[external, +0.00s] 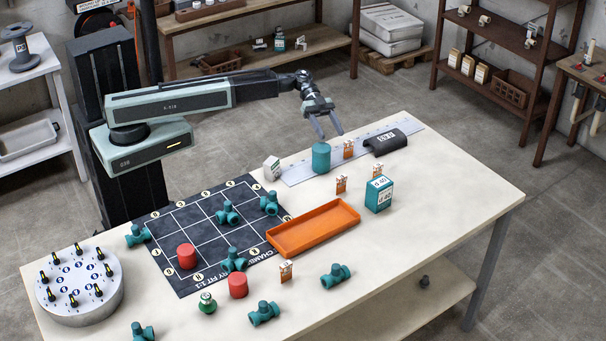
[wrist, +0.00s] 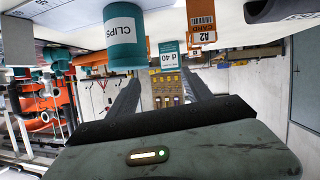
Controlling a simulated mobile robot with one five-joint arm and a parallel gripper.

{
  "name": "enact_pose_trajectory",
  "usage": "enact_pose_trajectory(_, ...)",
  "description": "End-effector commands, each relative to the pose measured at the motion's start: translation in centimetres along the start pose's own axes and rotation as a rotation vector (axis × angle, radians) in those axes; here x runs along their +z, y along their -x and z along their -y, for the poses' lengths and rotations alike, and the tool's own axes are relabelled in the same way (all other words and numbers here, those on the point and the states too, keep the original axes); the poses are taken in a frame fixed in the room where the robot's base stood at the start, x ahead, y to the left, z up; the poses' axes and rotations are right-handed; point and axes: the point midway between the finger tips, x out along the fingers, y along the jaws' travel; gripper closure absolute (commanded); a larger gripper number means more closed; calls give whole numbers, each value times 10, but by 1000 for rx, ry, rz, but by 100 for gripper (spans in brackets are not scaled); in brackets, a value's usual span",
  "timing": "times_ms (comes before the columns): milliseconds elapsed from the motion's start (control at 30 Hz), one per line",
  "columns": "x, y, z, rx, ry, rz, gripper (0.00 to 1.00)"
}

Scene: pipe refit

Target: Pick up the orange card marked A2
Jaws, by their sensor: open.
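In the wrist view an orange card marked A2 (wrist: 201,22) hangs at the top, just right of the middle, with its lettering upside down. A small orange card (external: 348,149) stands between the teal tub and the black arch in the external view; its place matches, but its lettering is too small to read there. My gripper (external: 330,135) is open and empty, above the far edge of the table, close to the tub and this card. In the wrist view its dark fingers (wrist: 161,80) are spread apart with nothing held between them.
The teal clips tub (external: 321,158) stands beside the card, under my fingers. A black arch (external: 387,142) lies to its right. A teal d 40 box (external: 379,196), more orange cards (external: 341,184) and an orange tray (external: 314,228) stand nearer the front. The right tabletop is clear.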

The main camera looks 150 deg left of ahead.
Motion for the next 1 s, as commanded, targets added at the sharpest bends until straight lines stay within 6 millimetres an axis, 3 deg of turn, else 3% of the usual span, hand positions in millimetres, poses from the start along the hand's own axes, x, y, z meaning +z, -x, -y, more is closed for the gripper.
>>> enact_pose_trajectory(33, 15, 13, 34, -36, -29, 2, 42)
enact_pose_trajectory(100, 24, 29, 55, -68, -64, 8, 42)
enact_pose_trajectory(167, 27, 36, 64, -81, -81, 12, 42)
enact_pose_trajectory(300, 28, 37, 65, -87, -91, 15, 42)
enact_pose_trajectory(500, 30, 14, 67, -85, -89, 15, 42)
enact_pose_trajectory(667, 30, 8, 67, -85, -88, 15, 42)
enact_pose_trajectory(867, 40, -23, 73, -83, -89, 15, 42)
enact_pose_trajectory(1000, 36, -40, 73, -84, -88, 15, 42)
